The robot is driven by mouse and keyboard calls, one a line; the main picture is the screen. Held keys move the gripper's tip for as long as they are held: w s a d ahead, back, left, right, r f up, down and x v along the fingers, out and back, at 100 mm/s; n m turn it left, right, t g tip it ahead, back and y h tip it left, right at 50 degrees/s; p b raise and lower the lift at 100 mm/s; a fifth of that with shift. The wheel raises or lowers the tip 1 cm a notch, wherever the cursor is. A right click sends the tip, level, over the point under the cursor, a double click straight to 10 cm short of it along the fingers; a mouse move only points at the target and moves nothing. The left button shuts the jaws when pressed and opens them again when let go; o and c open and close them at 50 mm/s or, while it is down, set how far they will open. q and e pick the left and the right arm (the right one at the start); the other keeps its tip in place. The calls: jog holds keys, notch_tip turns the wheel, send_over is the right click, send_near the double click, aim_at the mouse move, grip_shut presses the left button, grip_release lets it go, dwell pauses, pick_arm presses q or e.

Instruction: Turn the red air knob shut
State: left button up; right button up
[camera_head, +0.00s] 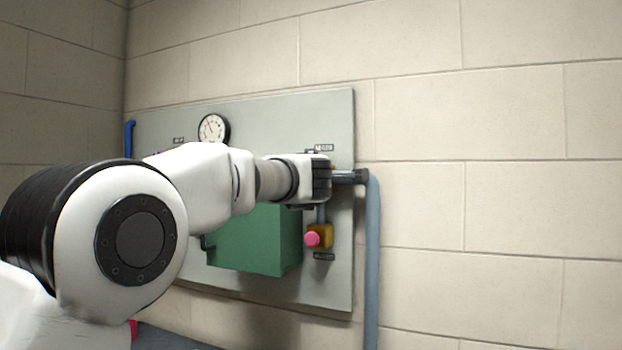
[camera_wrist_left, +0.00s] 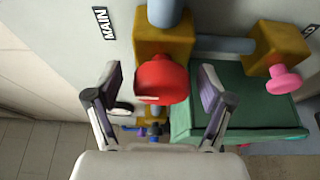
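The red knob (camera_wrist_left: 162,80) sits on a yellow valve block (camera_wrist_left: 165,38) beside a label reading MAIN (camera_wrist_left: 101,23). In the left wrist view it shows between the two spread fingers of my left gripper (camera_wrist_left: 160,76), with a gap on each side. I cannot tell how deep it lies between them. In the head view my left gripper (camera_head: 321,180) is at the right part of the grey panel and hides the red knob. My right gripper is in neither view.
A pink knob (camera_head: 312,239) on a yellow block sits below my left gripper. A green box (camera_head: 262,245) juts out from the grey panel (camera_head: 270,110). A round gauge (camera_head: 213,129) is at the upper left. A grey-blue pipe (camera_head: 372,260) runs down at the right.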

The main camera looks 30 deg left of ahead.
pick_arm(q)
jog(key=v, duration=0.7)
dwell(0.4)
jog(key=shift+s+d+f, duration=0.1)
jog(key=shift+s, duration=0.05)
